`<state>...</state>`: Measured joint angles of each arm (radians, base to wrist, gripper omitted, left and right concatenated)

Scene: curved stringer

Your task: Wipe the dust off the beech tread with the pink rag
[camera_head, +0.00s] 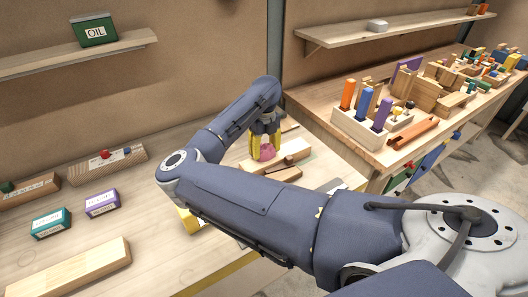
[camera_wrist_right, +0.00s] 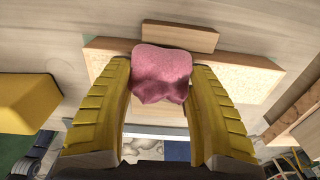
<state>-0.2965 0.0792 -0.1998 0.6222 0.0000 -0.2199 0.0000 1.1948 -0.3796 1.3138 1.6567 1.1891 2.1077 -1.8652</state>
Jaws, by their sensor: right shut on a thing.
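The pink rag (camera_wrist_right: 162,73) is bunched between the yellow fingers of my right gripper (camera_wrist_right: 161,85). In the head view the right gripper (camera_head: 265,143) points down with the rag (camera_head: 266,153) low between its fingers. The beech tread (camera_wrist_right: 240,79) lies beneath the rag in the wrist view, with speckled dust on both sides of it. The rag covers part of the tread's middle; I cannot tell whether it touches the wood. In the head view the tread (camera_head: 293,157) is partly hidden by the gripper. My left gripper is not in view.
A small wood block (camera_wrist_right: 180,36) lies just beyond the tread. A yellow block (camera_wrist_right: 27,105) is at the left of the wrist view. Teal (camera_head: 50,223) and purple (camera_head: 102,203) boxes and a plank (camera_head: 75,270) lie on the left bench. Toy blocks crowd the right bench (camera_head: 330,138).

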